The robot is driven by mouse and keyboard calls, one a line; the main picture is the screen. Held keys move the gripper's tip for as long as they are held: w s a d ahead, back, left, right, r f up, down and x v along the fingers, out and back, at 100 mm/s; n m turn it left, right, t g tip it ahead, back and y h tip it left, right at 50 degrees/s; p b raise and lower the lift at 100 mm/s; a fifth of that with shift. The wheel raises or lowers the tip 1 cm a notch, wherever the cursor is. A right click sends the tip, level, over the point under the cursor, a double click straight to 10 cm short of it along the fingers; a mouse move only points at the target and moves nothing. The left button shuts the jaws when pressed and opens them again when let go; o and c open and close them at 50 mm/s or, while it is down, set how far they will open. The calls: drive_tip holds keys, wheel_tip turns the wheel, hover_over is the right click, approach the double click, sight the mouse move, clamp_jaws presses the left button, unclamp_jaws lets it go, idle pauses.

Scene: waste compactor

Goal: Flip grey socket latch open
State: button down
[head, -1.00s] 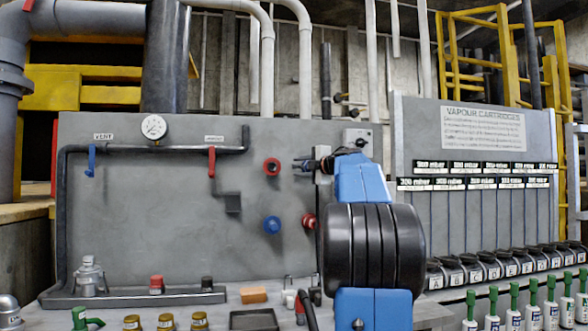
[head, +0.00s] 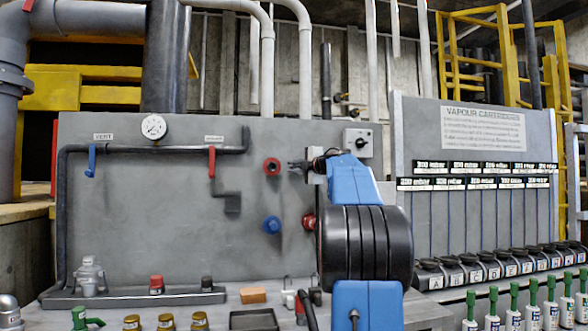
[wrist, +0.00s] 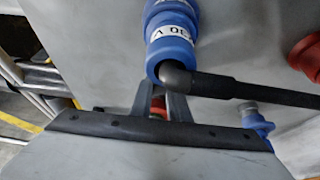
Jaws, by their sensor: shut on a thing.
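A black cable (wrist: 250,90) runs from the plug to the right. No latch can be made out.
A blue socket (head: 272,225) and another red socket (head: 309,222) stick out below. A grey switch box (head: 357,142) is at the upper right. A red-handled valve (head: 211,162) is to the left. Bottles and caps line the bench front.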

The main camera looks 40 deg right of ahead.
drive_tip(key=shift+w+m+h, duration=0.3)
drive_tip(key=shift+m+h, duration=0.3)
drive_tip(key=shift+h, duration=0.3)
drive_tip(key=shift+w+d+m+g+h, duration=0.15)
drive_tip(key=shift+m+g+h, duration=0.35)
drive_tip(key=shift+h, duration=0.4)
drive_tip(key=c, duration=1.7)
unclamp_jaws()
drive_tip(key=v, duration=1.7)
drive_tip(key=shift+f, duration=0.1)
